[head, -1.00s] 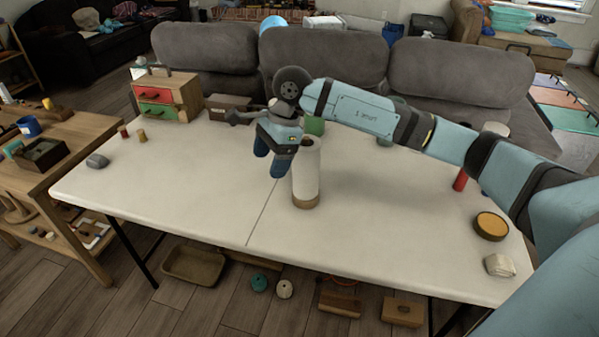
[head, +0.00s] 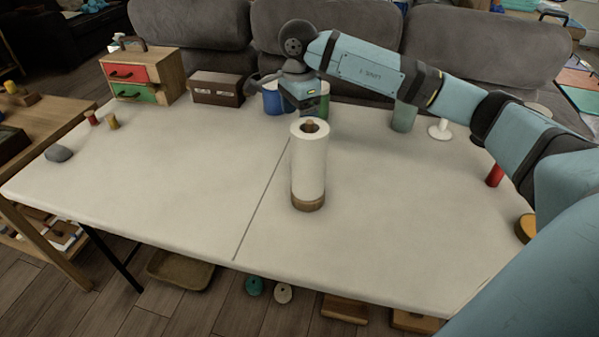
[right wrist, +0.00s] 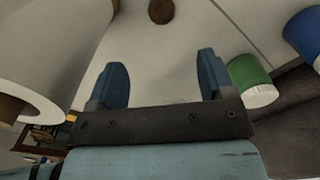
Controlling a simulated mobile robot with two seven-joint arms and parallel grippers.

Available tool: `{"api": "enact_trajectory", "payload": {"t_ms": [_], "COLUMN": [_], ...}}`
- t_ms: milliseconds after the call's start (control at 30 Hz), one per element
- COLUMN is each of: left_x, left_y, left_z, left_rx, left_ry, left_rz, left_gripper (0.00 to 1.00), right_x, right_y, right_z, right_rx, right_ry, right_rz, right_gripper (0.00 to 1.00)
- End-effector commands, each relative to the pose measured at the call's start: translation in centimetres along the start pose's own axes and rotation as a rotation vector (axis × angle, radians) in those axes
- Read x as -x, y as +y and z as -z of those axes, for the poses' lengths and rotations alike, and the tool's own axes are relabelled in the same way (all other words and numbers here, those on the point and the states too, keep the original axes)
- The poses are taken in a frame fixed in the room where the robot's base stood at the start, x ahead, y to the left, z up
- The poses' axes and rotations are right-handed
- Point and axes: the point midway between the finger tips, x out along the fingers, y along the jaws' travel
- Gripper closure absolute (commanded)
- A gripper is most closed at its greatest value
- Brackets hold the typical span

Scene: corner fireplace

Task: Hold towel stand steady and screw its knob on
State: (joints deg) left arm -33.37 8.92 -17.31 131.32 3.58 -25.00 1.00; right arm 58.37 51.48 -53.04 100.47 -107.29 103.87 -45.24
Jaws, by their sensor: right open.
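The towel stand stands upright mid-table, with a white paper roll (head: 310,160) on its round wooden base (head: 308,201). The wooden top of its post (head: 309,127) shows inside the roll. In the right wrist view the roll (right wrist: 50,45) is at the left. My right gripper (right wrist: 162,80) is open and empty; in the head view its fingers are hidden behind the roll. A round brown piece (right wrist: 161,11), perhaps the knob, lies on the table beyond the fingertips in the wrist view; I cannot see it in the head view. My left gripper is not in view.
Behind the roll are a blue mug (head: 272,98) and a green cup (right wrist: 247,76), close to my right gripper. A brown box (head: 215,88) and a drawer chest (head: 130,72) stand at the back left. A red cylinder (head: 495,175) stands right. The front of the table is clear.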

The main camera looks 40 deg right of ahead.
Motion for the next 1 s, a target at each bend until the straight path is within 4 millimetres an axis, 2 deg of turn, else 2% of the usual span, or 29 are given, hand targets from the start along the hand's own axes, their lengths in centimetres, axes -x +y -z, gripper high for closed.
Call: {"api": "enact_trajectory", "payload": {"t_ms": [33, 433, 800, 1000], "left_x": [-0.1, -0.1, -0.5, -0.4], "left_y": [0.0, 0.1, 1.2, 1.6], "left_z": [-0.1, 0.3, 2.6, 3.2], "left_rx": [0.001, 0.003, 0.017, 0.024], "left_ry": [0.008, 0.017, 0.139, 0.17], "left_rz": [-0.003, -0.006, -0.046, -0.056], "left_gripper": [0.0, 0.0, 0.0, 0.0], "right_x": [-0.5, -0.8, -7.4, -8.9], "right_y": [0.0, 0.0, 0.1, 0.0], "right_z": [0.0, 0.0, 0.0, 0.0], "right_rx": [-0.001, -0.001, -0.002, -0.001], "right_ry": [0.0, 0.0, 0.0, 0.0], "right_rz": [0.0, -0.002, -0.004, -0.001], "right_gripper": [0.25, 0.25, 0.25, 0.25]}}
